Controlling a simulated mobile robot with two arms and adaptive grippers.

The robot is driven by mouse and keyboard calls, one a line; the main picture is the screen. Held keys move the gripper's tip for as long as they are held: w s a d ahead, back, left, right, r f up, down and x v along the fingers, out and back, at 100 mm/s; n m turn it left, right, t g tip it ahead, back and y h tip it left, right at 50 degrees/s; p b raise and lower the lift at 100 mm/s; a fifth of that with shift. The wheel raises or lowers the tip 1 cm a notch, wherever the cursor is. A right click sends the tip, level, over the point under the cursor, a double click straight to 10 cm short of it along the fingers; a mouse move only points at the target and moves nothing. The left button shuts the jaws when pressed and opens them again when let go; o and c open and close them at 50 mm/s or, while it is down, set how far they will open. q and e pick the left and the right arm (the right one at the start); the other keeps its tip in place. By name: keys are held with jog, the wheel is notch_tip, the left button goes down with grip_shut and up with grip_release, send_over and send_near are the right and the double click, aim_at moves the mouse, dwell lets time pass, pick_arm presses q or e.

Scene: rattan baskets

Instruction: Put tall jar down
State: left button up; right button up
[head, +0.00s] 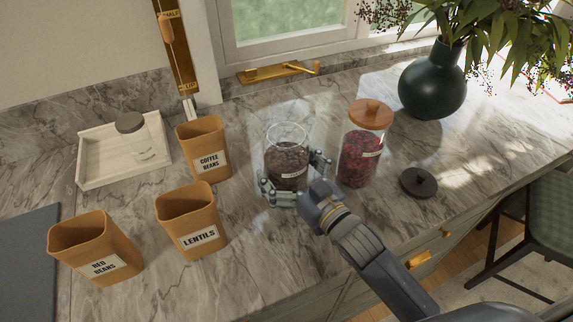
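The tall jar (288,150) is clear glass, open at the top and partly filled with dark beans, with a small label on its front. It is upright over the middle of the counter. My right gripper (293,180), its arm coming from the lower right, has its fingers around the jar's lower part, one on each side, and looks shut on it. The jar's base is partly hidden by the fingers, so I cannot tell whether it touches the counter. My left gripper is not in view.
A wooden-lidded jar of red contents (360,150) stands close right of the gripper. A dark lid (418,182) lies farther right. Baskets labelled coffee beans (203,140), lentils (185,210) and red beans (85,240) stand left. A white tray (95,180) holds a small jar. A vase (432,85) stands behind.

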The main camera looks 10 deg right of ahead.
dwell(0.3)
jog(key=b+v, duration=0.2)
jog(key=v, duration=0.8)
jog(key=shift+s+d, duration=0.15)
jog(key=shift+s, duration=0.1)
jog(key=shift+s+d+b, duration=0.25)
jog(key=shift+s+b, duration=0.1)
jog(key=shift+s, duration=0.25)
